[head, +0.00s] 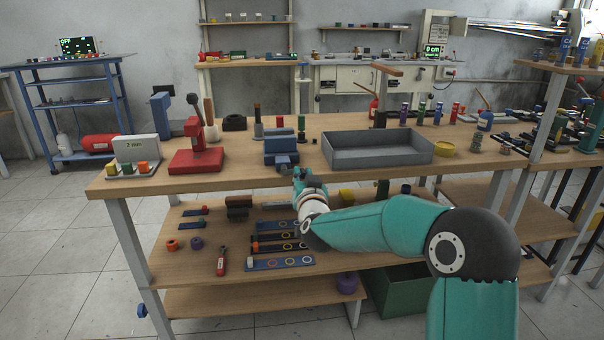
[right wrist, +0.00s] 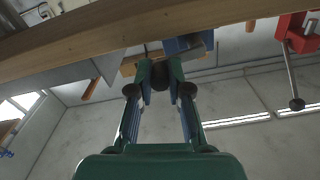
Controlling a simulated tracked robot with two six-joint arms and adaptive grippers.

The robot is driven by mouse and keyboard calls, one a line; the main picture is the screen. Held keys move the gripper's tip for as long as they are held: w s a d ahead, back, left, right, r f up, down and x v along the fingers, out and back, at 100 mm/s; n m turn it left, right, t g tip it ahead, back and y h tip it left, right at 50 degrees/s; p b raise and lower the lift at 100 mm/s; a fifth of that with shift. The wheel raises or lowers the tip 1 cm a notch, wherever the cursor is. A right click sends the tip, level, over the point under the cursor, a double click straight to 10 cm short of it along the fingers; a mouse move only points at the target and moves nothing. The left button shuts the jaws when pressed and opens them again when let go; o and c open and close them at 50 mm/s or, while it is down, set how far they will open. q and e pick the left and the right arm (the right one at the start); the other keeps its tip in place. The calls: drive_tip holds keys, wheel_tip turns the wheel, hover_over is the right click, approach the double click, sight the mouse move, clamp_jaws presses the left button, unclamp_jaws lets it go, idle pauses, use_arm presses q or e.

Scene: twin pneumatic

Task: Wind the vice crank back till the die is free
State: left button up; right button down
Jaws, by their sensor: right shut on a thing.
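The blue vice (head: 281,146) stands near the front edge of the wooden bench (head: 240,180), left of the grey tray. Its blue body also shows in the right wrist view (right wrist: 184,43). My right gripper (head: 298,173) is at the bench's front edge, just below and in front of the vice. In the right wrist view its two fingers (right wrist: 159,76) are shut on a small dark part at the vice's front, which looks like the crank's handle. The rest of the crank is mostly hidden by the fingers. I cannot make out the die clearly. My left gripper is not in view.
A red press (head: 195,150) stands left of the vice, and its lever hangs in the right wrist view (right wrist: 292,75). The grey tray (head: 378,150) is close on the right. The bench edge runs right above my gripper. A lower shelf (head: 190,255) holds several small parts.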

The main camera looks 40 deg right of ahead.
drive_tip(key=n, duration=0.1)
drive_tip(key=r+n+p, duration=0.1)
drive_tip(key=n+p, duration=0.1)
drive_tip(key=shift+w+a+r, duration=0.15)
drive_tip(key=shift+a, duration=0.1)
drive_tip(key=shift+a+r+n+p, duration=0.15)
drive_tip(key=shift+n+p, duration=0.2)
drive_tip(key=shift+n, duration=0.35)
drive_tip(key=c, duration=1.1)
unclamp_jaws()
drive_tip(key=shift+w, duration=0.1)
